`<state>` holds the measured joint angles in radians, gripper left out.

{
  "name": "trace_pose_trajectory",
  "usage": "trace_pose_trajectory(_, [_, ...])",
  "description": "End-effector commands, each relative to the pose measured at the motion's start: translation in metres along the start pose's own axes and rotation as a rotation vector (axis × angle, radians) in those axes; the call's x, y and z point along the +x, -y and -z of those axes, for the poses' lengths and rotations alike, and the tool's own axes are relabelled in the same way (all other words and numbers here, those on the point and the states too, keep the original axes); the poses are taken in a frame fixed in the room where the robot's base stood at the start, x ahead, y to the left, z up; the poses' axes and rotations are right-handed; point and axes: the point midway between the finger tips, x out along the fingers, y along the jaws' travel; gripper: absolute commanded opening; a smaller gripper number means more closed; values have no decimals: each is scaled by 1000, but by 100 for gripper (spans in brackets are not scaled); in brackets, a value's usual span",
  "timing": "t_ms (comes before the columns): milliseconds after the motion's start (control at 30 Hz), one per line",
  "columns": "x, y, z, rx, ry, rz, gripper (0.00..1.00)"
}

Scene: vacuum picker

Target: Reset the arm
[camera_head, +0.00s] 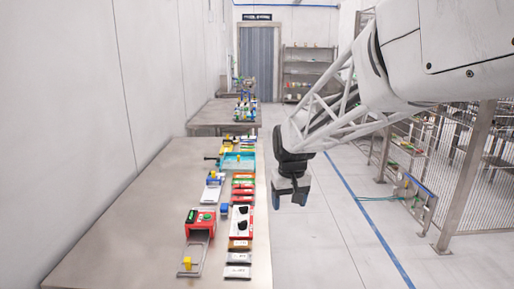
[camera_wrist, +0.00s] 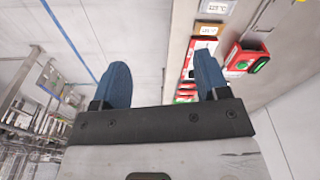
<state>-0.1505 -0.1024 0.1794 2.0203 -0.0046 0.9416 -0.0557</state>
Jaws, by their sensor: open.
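My arm reaches in from the upper right in the head view. My gripper (camera_head: 290,198) hangs at its end, pointing down, over the floor just right of the table's right edge. In the wrist view my gripper (camera_wrist: 160,82) shows two blue fingers spread apart with nothing between them. It is open and empty. The fingers touch no object that I can see.
A long metal table (camera_head: 120,232) runs along the left wall. It holds a red device (camera_head: 201,217), a teal tray (camera_head: 237,161) and several labelled pieces near its right edge. A wire fence (camera_head: 470,165) stands at the right. The floor (camera_head: 325,235) between is clear.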

Motion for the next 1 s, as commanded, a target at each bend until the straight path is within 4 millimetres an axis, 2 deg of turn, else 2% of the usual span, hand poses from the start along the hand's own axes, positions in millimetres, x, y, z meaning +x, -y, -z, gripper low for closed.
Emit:
trace_pose_trajectory(33, [-6,-3,-13,9,-7,-1,68])
trace_pose_trajectory(200, [-21,-12,-54,36,-23,-5,68])
trace_pose_trajectory(500, [-38,-23,-128,87,-51,-12,68])
trace_pose_trajectory(1000, [-42,-30,-251,170,-98,-25,68])
